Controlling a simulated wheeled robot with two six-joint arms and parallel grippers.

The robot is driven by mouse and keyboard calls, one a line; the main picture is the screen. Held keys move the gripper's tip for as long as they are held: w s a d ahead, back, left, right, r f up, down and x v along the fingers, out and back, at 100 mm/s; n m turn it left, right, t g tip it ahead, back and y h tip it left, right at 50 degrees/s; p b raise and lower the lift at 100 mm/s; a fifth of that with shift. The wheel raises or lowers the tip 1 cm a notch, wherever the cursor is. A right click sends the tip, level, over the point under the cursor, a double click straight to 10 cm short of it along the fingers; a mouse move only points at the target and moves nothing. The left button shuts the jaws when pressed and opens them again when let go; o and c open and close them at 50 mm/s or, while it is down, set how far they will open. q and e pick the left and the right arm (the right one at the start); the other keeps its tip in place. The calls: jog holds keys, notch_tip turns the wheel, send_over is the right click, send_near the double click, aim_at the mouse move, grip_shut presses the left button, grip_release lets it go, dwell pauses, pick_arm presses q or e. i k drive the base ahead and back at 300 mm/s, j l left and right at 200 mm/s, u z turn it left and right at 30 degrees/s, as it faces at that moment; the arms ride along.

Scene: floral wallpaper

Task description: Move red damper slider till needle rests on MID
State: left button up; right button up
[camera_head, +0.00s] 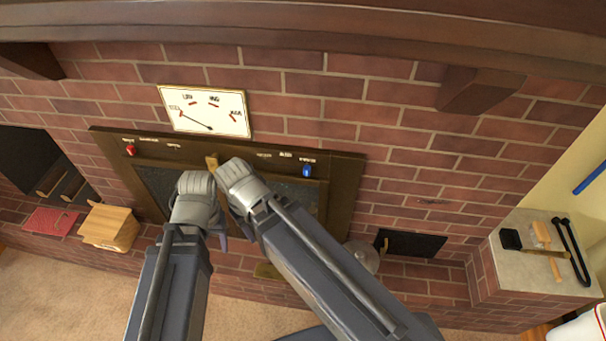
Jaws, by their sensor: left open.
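The white gauge (205,112) hangs on the brick wall above a dark brown stove frame. Its needle points to the upper left, toward the leftmost mark; the labels are too small to read surely. The red slider knob (130,151) sits at the left end of the frame's top rail. My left gripper (198,190) is in front of the frame, right of and below the red knob, apart from it; it is open and I see nothing in it. My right gripper (238,175) is right beside it; its fingertips are hidden, so its opening cannot be told.
A blue knob (307,171) is at the rail's right end and a brass piece (212,162) is at its middle. A wooden block (109,227) and a red book-like item (50,221) lie left. A ledge (511,275) with tools stands right.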

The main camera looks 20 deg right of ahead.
aim_at(130, 149)
jog(key=k, duration=0.65)
jog(key=i+j+u, duration=0.1)
jog(key=i+u, duration=0.15)
jog(key=i, duration=0.35)
jog(key=i+u, duration=0.25)
jog(key=i, duration=0.35)
jog(key=i+j+u, duration=0.1)
jog(key=j, duration=0.5)
jog(key=i+j+u, duration=0.15)
jog(key=j, duration=0.15)
